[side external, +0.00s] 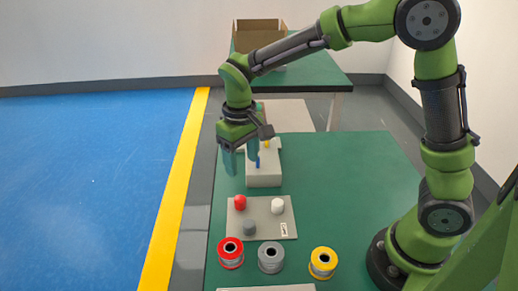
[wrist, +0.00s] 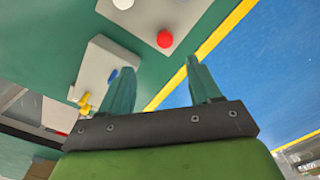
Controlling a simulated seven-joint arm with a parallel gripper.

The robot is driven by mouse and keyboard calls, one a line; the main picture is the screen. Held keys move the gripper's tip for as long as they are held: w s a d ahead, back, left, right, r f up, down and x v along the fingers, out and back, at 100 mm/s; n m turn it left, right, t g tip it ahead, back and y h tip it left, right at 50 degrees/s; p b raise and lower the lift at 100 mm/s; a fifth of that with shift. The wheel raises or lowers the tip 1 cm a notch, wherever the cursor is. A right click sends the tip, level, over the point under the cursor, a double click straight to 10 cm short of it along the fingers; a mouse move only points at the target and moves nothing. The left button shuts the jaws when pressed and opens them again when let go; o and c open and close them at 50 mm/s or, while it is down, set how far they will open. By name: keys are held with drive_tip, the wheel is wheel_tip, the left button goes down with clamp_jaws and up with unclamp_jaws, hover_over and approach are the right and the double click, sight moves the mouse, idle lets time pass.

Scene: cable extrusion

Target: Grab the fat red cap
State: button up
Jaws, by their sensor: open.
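A round red cap (side external: 240,202) sits on a light grey plate (side external: 265,231), at its back left corner in the side view. It also shows in the wrist view (wrist: 165,39), beyond my fingertips.
A pale block (side external: 264,180) with small blue and yellow pieces stands close beside my gripper. Red (side external: 230,252), grey (side external: 270,257) and yellow (side external: 322,262) spools stand in front of the plate. The green table's right side is clear. A cardboard box (side external: 260,34) stands farther back.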

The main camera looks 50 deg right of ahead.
hover_over(241, 200)
drive_tip(key=f, duration=0.5)
drive_tip(key=d+f, duration=0.1)
drive_tip(key=f, duration=0.1)
drive_tip(key=shift+s+f, duration=0.1)
drive_tip(key=shift+f, duration=0.15)
drive_tip(key=f, duration=0.3)
drive_tip(key=a+f, duration=0.1)
drive_tip(key=f, duration=0.1)
drive_tip(key=shift+f, duration=0.3)
drive_tip(key=c, duration=1.1)
drive_tip(key=shift+r, duration=0.1)
